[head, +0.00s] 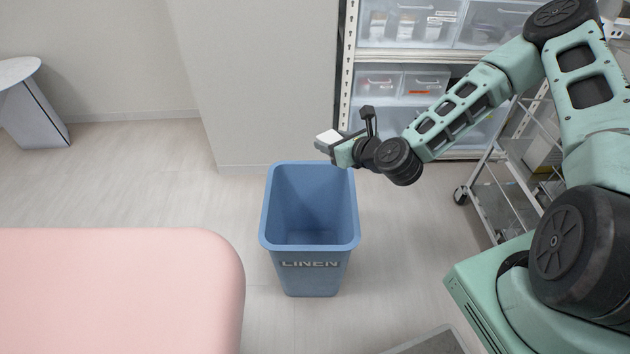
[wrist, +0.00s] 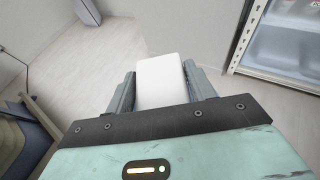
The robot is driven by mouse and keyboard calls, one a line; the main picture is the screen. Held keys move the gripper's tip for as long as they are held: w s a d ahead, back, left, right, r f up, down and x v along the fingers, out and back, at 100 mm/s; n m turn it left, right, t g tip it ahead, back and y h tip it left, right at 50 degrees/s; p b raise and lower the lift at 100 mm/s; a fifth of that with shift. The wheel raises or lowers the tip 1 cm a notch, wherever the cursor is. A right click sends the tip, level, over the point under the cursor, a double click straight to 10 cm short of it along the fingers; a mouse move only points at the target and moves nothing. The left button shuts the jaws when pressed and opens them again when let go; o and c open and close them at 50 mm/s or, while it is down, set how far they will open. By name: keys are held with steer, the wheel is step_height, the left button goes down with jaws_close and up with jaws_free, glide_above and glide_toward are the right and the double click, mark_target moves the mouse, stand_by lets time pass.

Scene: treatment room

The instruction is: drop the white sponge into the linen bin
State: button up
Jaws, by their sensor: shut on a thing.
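The white sponge (head: 328,137) is held in my gripper (head: 325,146), above the back rim of the linen bin as seen in the head view. In the wrist view, the sponge (wrist: 161,80) sits between the two fingers of my gripper (wrist: 160,88), which are shut on it. The linen bin (head: 308,283) is a blue, open-topped bin with the word LINEN on its front. It stands upright on the floor, and the part of its inside that shows looks empty.
A pink padded couch (head: 120,290) fills the lower left. A shelf rack with clear drawers (head: 405,82) stands behind the arm, and a metal trolley (head: 510,200) is at the right. A small side table (head: 35,110) stands far left. The floor around the bin is clear.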

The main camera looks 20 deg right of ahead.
steer(key=a+f+n+g+y+b, duration=0.1)
steer(key=a+f+b, duration=0.4)
steer(key=f+b, duration=0.7)
steer(key=shift+w+f+n+y+b, duration=0.15)
steer(key=shift+w+n+y+b, duration=0.1)
steer(key=shift+n+y+b, duration=0.4)
steer(key=shift+a, duration=0.1)
steer(key=o, duration=1.1)
steer(key=shift+c, duration=0.2)
steer(key=p+v, duration=1.5)
steer(key=v, duration=0.2)
steer(key=shift+r+p, duration=0.25)
steer(key=shift+p, duration=0.1)
